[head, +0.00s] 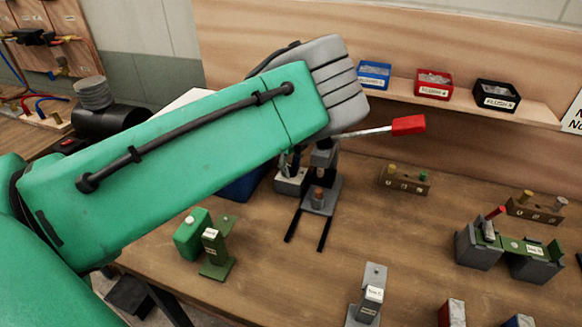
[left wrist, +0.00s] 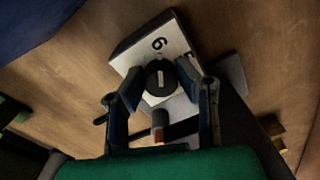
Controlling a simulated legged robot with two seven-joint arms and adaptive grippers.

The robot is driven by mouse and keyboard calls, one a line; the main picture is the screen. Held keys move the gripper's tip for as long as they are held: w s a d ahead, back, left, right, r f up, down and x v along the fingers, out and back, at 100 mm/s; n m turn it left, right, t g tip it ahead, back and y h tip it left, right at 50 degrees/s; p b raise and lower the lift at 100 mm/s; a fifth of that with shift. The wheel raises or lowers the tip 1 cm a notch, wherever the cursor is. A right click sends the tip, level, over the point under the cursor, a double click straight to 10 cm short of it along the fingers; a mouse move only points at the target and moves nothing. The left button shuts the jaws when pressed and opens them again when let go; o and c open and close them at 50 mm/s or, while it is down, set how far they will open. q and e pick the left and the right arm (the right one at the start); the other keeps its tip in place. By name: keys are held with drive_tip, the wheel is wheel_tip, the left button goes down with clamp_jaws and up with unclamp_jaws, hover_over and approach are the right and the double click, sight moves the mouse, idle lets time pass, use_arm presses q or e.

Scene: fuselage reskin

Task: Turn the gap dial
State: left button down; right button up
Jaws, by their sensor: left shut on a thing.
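The gap dial (left wrist: 160,78) is a round black knob with a white pointer mark. It sits on a white-faced block (left wrist: 125,63) that bears a number 6; other markings are partly covered. My left gripper (left wrist: 161,72) is shut on the dial, one finger on each side of it. In the head view the left gripper (head: 291,160) reaches down behind my green arm to the grey dial block (head: 290,182); the knob itself is hidden there. My right gripper is in neither view.
Right beside the dial block stands a grey press (head: 320,196) with a red-handled lever (head: 408,125) and two dark rails. A green fixture (head: 216,262) stands front left. Blue, red and black bins (head: 497,97) sit on the back shelf. The bench middle is fairly clear.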

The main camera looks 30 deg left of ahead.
sight(292, 167)
use_arm(q)
drive_tip(key=shift+w+r, duration=0.2)
drive_tip(key=c, duration=1.2)
unclamp_jaws()
drive_tip(key=shift+d+f, duration=0.1)
drive_tip(key=shift+d, duration=0.05)
wheel_tip(292, 167, up, 12)
drive_tip(key=shift+s, duration=0.15)
drive_tip(key=shift+f, duration=0.1)
